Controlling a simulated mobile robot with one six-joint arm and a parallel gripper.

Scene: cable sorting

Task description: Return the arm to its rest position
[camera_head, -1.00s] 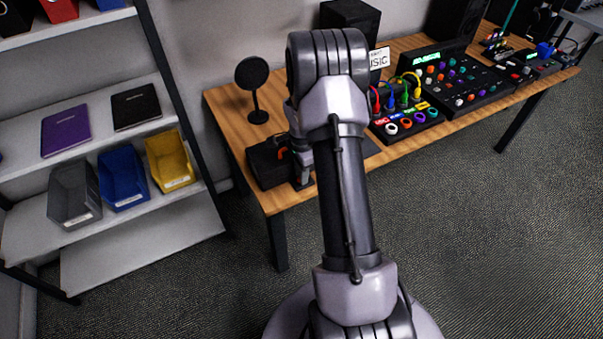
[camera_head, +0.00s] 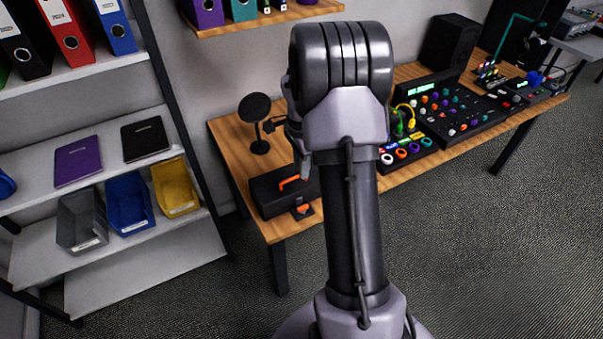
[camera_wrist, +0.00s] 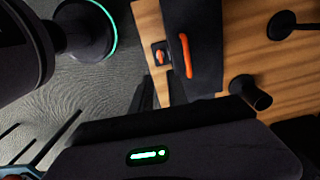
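My arm stands upright in the middle of the head view, its elbow raised in front of the desk (camera_head: 232,140). No held object shows.
A black case with an orange handle (camera_head: 270,192) lies on the desk's left end. A shelf with bins (camera_head: 128,203) stands left. Open carpet lies at right.

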